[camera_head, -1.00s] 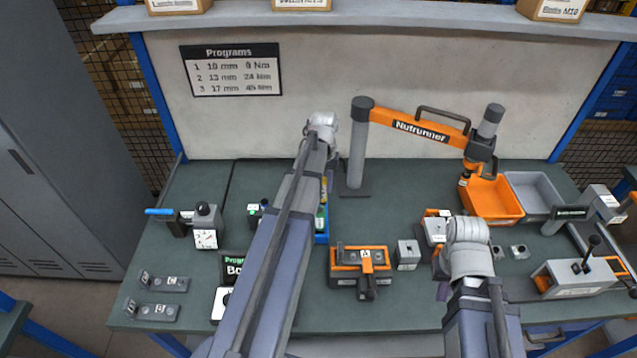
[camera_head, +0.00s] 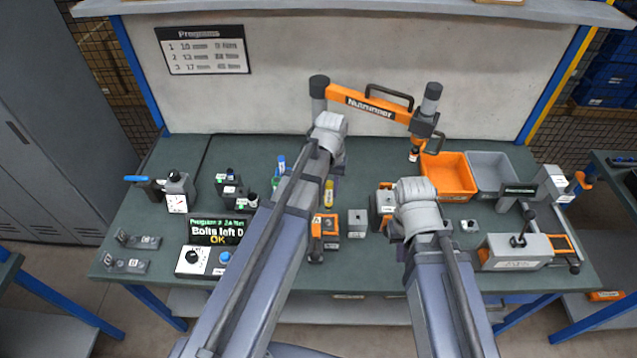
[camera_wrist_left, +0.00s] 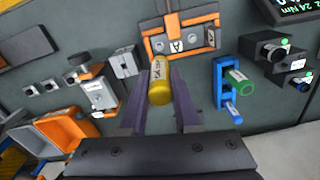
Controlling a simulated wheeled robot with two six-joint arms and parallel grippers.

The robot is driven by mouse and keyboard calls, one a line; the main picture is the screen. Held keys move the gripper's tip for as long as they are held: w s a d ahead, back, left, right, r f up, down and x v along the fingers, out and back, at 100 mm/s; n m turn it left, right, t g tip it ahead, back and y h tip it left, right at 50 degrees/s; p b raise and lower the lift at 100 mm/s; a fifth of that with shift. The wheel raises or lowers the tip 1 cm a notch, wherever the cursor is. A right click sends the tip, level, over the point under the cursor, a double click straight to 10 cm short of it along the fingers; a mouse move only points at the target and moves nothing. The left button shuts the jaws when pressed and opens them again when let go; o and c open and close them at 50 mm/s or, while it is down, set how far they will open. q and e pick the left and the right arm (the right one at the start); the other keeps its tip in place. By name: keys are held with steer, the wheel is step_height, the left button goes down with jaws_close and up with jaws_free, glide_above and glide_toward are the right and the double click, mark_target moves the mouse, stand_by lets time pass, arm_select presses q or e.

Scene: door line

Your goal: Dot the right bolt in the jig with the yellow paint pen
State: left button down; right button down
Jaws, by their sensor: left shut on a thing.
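The yellow paint pen (camera_head: 328,193) is in my left gripper, tip end unclear. In the left wrist view the pen (camera_wrist_left: 160,88) sits between the fingers of my left gripper (camera_wrist_left: 160,75), shut on it. The orange and grey jig (camera_head: 330,232) stands on the bench in front of the pen, partly hidden by my left arm. The wrist view shows the jig (camera_wrist_left: 182,42) beyond the pen, apart from it.
The blue rack (camera_wrist_left: 220,88) holds a green pen (camera_wrist_left: 238,78) and a blue pen (camera_wrist_left: 234,112). A small grey block (camera_head: 357,223) stands right of the jig. The display (camera_head: 215,230) reads "Bolts left 0 OK". Orange (camera_head: 448,172) and grey (camera_head: 492,172) bins are at back right.

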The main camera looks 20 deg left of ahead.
mark_target(329, 202)
arm_select(q)
steer(key=shift+d, duration=0.1)
steer(key=shift+f, duration=0.1)
steer(key=shift+f+b, duration=0.15)
steer(key=shift+b, duration=0.15)
steer(key=shift+f+b, duration=2.15)
steer(key=shift+f, duration=0.05)
steer(key=shift+f+b, duration=0.55)
steer(key=shift+b, duration=0.05)
steer(key=shift+r, duration=0.1)
step_height(329, 202, up, 6)
steer(key=p, duration=0.6)
